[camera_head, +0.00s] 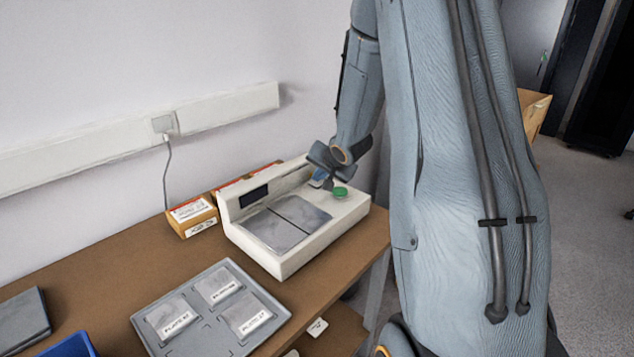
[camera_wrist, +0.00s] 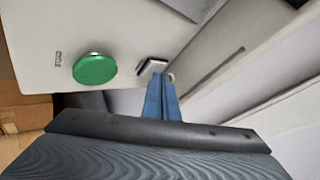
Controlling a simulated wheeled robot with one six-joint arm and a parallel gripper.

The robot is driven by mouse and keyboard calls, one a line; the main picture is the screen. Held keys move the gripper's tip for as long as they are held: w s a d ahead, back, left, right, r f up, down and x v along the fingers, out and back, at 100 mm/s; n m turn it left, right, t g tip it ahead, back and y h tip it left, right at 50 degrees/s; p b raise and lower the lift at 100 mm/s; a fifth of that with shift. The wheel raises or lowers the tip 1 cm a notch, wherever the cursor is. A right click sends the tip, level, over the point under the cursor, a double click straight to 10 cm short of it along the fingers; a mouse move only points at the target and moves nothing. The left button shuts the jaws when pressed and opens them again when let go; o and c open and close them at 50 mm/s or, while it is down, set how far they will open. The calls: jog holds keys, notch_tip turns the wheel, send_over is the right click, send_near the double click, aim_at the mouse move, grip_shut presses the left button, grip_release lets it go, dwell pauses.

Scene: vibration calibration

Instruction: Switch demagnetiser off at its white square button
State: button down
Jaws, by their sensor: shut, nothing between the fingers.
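The demagnetiser (camera_head: 330,212) is a white machine with a dark display and a grey plate on top, standing on the brown bench. A round green button (camera_head: 340,191) sits at its right end; it also shows in the wrist view (camera_wrist: 95,69). Beside it in the wrist view is the small white square button (camera_wrist: 152,66) with dark sides. My gripper (camera_wrist: 164,78) is shut and empty, its blue fingertips right by the square button. I cannot tell whether they touch it. In the head view my gripper (camera_head: 321,178) is over the machine's right end and hides the square button.
A grey tray (camera_head: 157,303) with several labelled plates lies in front of the machine. Small labelled boxes (camera_head: 193,215) stand behind it at the left. A blue bin (camera_head: 70,347) and a dark grey case (camera_head: 22,320) are at the lower left. The wall is close behind.

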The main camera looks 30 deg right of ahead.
aim_at(318, 185)
jog(key=shift+r+p, duration=0.6)
notch_tip(318, 185, up, 5)
jog(key=p, duration=0.6)
dwell(0.7)
jog(key=s+a+n+g, duration=0.2)
jog(key=s+a, duration=0.4)
jog(key=s, duration=0.4)
jog(key=s+a+r+n+g+b, duration=0.1)
jog(key=s+a+n+g, duration=0.2)
jog(key=s+a, duration=0.4)
jog(key=s+a+r+n+g, duration=0.1)
jog(key=s+a+n, duration=0.3)
jog(key=s, duration=1)
jog(key=a+g, duration=0.1)
jog(key=a, duration=0.2)
jog(key=shift+s+n+g+y, duration=0.25)
jog(key=shift+n+g+y, duration=0.05)
jog(key=shift+n+g, duration=0.1)
jog(key=shift+a, duration=0.2)
